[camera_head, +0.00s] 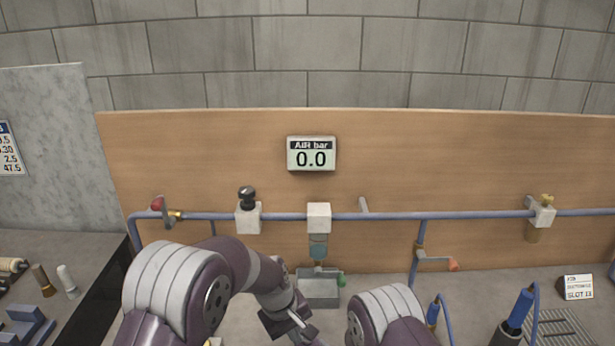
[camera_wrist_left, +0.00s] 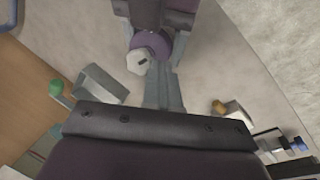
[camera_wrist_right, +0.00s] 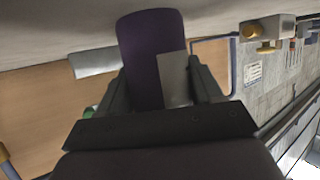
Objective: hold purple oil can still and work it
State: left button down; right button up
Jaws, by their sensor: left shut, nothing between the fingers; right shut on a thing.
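The purple oil can (camera_wrist_right: 148,45) is between the fingers of my right gripper (camera_wrist_right: 160,75), which is shut on it. In the left wrist view the can (camera_wrist_left: 152,42) shows partly, with a white six-sided cap (camera_wrist_left: 138,62). My left gripper (camera_wrist_left: 163,75) is shut and empty, its fingertips close by the can and cap. I cannot tell whether they touch. In the head view my left gripper (camera_head: 303,328) is low in the middle. My right gripper and the can are hidden there. A grey flat piece overlaps the can in the right wrist view; I cannot tell what it is.
A blue pipe (camera_head: 385,216) with valves runs along the wooden board (camera_head: 450,150). The air display (camera_head: 311,153) reads 0.0. A grey tray (camera_head: 318,290) and green knob (camera_head: 341,281) sit behind my left gripper. Blue-handled tools (camera_head: 520,308) stand at right.

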pick_arm(q)
jog(key=shift+s+d, duration=0.35)
jog(key=shift+s, duration=0.1)
dwell(0.3)
jog(key=shift+s, duration=0.1)
jog(key=d+v, duration=0.1)
jog(key=v, duration=0.4)
jog(key=shift+a+r, duration=0.2)
jog(key=shift+r, duration=0.35)
